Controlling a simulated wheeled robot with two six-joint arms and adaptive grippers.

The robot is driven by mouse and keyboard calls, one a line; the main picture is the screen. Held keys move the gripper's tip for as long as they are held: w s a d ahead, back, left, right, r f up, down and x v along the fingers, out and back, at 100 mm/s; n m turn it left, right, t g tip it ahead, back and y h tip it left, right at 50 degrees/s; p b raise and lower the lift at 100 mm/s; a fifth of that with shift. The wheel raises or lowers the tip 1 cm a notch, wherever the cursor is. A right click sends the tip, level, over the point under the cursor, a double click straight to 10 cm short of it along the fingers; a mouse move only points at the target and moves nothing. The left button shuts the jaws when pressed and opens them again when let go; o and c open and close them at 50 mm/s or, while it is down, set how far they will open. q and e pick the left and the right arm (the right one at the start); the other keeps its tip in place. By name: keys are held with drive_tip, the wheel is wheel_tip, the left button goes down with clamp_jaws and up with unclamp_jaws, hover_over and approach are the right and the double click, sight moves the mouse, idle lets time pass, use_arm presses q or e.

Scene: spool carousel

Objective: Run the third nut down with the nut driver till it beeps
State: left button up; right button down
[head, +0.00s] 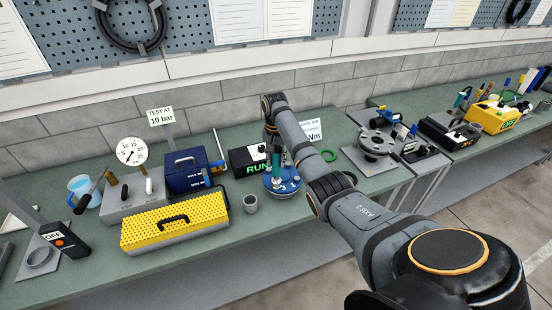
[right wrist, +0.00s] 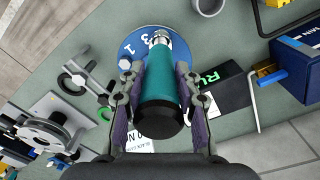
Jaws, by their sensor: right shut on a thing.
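My right gripper (right wrist: 160,76) is shut on the teal nut driver (right wrist: 163,95), whose black end faces the right wrist camera. The driver's metal socket end (right wrist: 160,38) is over the blue numbered disc (right wrist: 133,42), close to the printed 3. The nut under the socket is hidden. A silvery hex nut (right wrist: 125,64) shows on the disc near the 1. In the head view the driver (head: 276,158) stands roughly upright over the blue disc (head: 285,184), below my right gripper (head: 273,143), which is partly hidden by my arm. My left gripper is not in view.
A black box with a green RUN display (head: 257,169) stands beside the disc. A grey cup (head: 250,204), a yellow perforated box (head: 172,226) and a blue case (head: 187,178) are to the left. A green ring (head: 328,155) and a grey round fixture (head: 375,145) are to the right.

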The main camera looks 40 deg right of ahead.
sight(276, 152)
drive_tip(key=shift+s+a+f, duration=0.25)
drive_tip(key=shift+s+f, duration=0.05)
drive_tip(key=shift+f, duration=0.05)
idle(0.8)
drive_tip(key=shift+w+d+r, duration=0.1)
drive_tip(key=shift+w+r, duration=0.1)
drive_tip(key=shift+r, duration=0.4)
drive_tip(key=shift+w+d+r, duration=0.1)
drive_tip(key=shift+w+r, duration=0.1)
drive_tip(key=shift+r, duration=0.35)
wheel_tip(276, 152, up, 4)
drive_tip(key=shift+s+f, duration=0.15)
drive_tip(key=shift+f, duration=0.05)
drive_tip(key=shift+r, duration=0.7)
